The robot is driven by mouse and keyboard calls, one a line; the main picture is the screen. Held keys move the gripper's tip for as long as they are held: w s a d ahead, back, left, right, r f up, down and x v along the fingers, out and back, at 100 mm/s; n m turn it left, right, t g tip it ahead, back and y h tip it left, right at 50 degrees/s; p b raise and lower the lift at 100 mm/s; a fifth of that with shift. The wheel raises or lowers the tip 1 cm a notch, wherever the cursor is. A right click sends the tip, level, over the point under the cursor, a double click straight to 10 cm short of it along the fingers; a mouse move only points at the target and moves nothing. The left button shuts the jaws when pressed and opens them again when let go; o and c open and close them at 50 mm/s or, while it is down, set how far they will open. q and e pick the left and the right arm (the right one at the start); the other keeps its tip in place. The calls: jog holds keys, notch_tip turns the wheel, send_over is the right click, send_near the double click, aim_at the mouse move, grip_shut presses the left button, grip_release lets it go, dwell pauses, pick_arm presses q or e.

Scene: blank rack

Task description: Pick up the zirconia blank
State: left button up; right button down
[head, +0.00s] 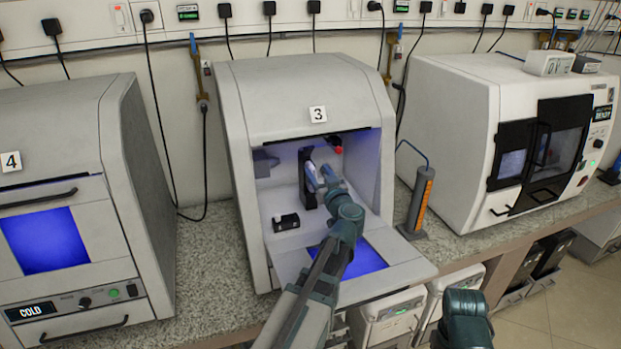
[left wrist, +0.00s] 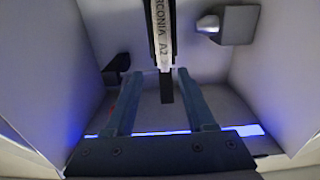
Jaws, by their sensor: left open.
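The zirconia blank (left wrist: 164,38) shows edge-on in the left wrist view, a pale upright strip lettered "ZIRCONIA A2" in a dark holder (left wrist: 173,12). My left gripper (left wrist: 158,76) is open. Its two fingers point at the blank, one on each side of its line, and nothing shows clamped between them. In the head view my left gripper (head: 320,178) reaches inside the open machine marked 3 (head: 305,92), at the dark holder. There the gripper largely hides the blank. Of my right arm only a link shows at the bottom right; its gripper is out of view.
The machine's lowered door (head: 408,266) lies under my left arm. Side walls and a spindle-like fitting (left wrist: 208,24) flank the space. A small black block (head: 286,222) sits at the left inside. Machine 4 (head: 60,110) and a white machine (head: 455,110) stand either side.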

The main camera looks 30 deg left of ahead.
aim_at(312, 167)
pick_arm(q)
jog(key=x, duration=0.5)
jog(key=shift+s+a, duration=0.15)
jog(key=shift+a, duration=0.15)
jog(key=shift+s, duration=0.1)
grip_shut()
dwell(0.9)
